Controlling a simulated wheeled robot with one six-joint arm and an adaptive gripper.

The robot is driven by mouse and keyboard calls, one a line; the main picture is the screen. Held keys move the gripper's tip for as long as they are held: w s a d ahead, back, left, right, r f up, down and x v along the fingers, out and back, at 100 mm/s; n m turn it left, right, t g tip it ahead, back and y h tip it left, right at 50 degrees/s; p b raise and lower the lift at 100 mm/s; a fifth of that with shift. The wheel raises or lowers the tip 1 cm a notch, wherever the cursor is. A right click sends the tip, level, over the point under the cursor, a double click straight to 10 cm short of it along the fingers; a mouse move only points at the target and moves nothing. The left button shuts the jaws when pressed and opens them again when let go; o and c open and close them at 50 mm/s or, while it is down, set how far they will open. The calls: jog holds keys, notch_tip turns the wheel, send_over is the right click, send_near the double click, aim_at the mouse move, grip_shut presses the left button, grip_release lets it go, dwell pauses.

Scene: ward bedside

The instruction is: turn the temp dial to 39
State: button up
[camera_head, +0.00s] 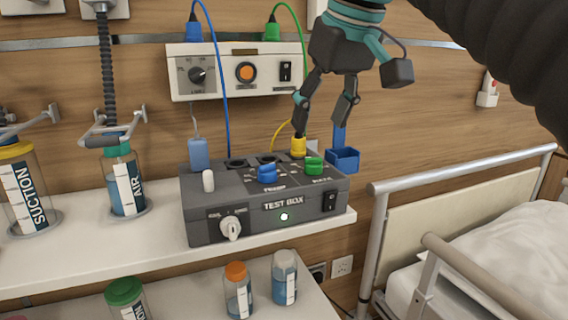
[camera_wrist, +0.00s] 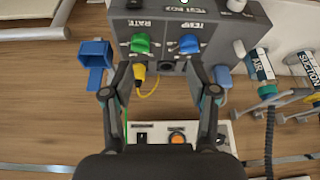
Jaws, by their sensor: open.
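The grey test box (camera_head: 265,225) stands on the white shelf. Its blue temp dial (camera_head: 266,173) sits on the top face, left of the green rate dial (camera_head: 314,163). In the wrist view, which is turned over, the temp dial (camera_wrist: 190,43) is right of the rate dial (camera_wrist: 141,43). My gripper (camera_head: 318,128) is open and empty, pointing down over the back right of the box. In the wrist view, its fingers (camera_wrist: 160,85) are apart, with both dials beyond their tips. The temp dial's scale is too small to read.
A yellow plug (camera_head: 299,146) stands at the box's back edge, close to one finger. A blue holder (camera_head: 343,159) is right of it. Blue and green cables hang from above. A wall panel (camera_head: 235,70) is behind; a bed rail (camera_head: 450,170) is at right.

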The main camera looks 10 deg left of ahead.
aim_at(267, 165)
jog(key=a+r+n, duration=0.2)
jog(key=a+r, duration=0.1)
jog(key=a, duration=0.2)
jog(key=shift+y, duration=0.3)
jog(key=b+x, duration=0.2)
jog(key=x, duration=0.2)
jog(key=b+x, duration=0.2)
jog(key=x, duration=0.2)
jog(key=s+b+x, duration=0.1)
jog(key=x, duration=0.3)
jog(key=shift+w+f+b, duration=0.1)
jog(key=shift+f+b, duration=0.3)
jog(key=shift+f, duration=0.15)
grip_shut()
